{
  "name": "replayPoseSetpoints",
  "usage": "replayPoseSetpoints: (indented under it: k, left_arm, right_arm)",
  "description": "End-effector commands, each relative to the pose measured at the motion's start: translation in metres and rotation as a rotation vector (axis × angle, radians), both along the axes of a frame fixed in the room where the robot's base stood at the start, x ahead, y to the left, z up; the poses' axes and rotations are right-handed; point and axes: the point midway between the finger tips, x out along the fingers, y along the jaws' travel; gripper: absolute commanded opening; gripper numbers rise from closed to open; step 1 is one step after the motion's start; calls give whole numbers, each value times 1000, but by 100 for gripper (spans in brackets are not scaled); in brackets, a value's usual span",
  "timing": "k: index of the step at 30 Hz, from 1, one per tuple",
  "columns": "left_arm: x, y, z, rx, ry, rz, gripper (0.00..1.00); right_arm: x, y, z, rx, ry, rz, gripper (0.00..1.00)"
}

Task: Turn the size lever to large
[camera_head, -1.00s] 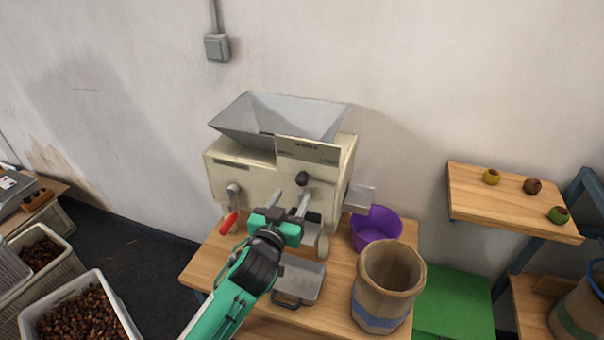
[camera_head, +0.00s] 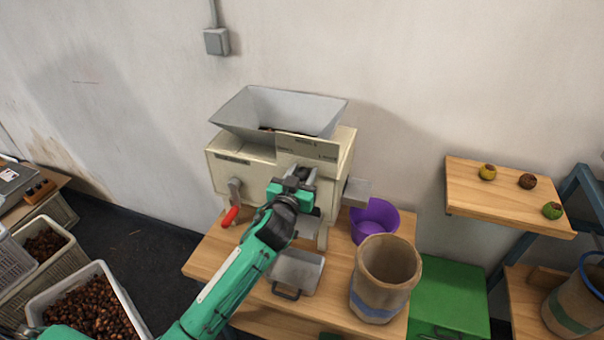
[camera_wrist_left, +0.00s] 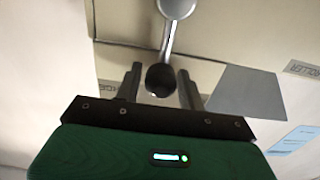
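The cream chestnut machine (camera_head: 235,178) stands on a wooden table, with a grey hopper (camera_head: 245,108) on top and a label plate (camera_head: 307,148) on its front. My left gripper (camera_head: 306,174) is at the front of the machine, just below the plate. In the left wrist view the size lever's black knob (camera_wrist_left: 160,79) sits between the two fingers, which are drawn in close around it. Its metal rod (camera_wrist_left: 168,38) runs up to a round pivot. In the head view the gripper covers most of the lever. My right gripper is out of view.
A red-handled crank (camera_head: 230,215) is left of my gripper. A metal tray (camera_head: 298,270), a sack (camera_head: 386,275) and a purple bowl (camera_head: 374,220) stand on the table. Chestnut crates are at lower left. A shelf (camera_head: 500,195) with three chestnut-like balls is at right.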

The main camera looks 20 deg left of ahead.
Motion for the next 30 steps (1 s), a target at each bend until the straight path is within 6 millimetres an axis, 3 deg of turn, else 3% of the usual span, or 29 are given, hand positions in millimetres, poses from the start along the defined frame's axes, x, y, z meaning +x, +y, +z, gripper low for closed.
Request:
replayPoseSetpoints:
  k: [1,6,17,30]
  left_arm:
    - [0,0,0,0,0,0,30]
    - [0,0,0,0,0,0,0]
    - [0,-4,0,54,-2,0,0]
    - [-1,-28,-5,358,-12,1,0]
  right_arm:
    - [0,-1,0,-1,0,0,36]
    - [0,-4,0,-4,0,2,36]
    - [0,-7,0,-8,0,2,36]
    - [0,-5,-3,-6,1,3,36]
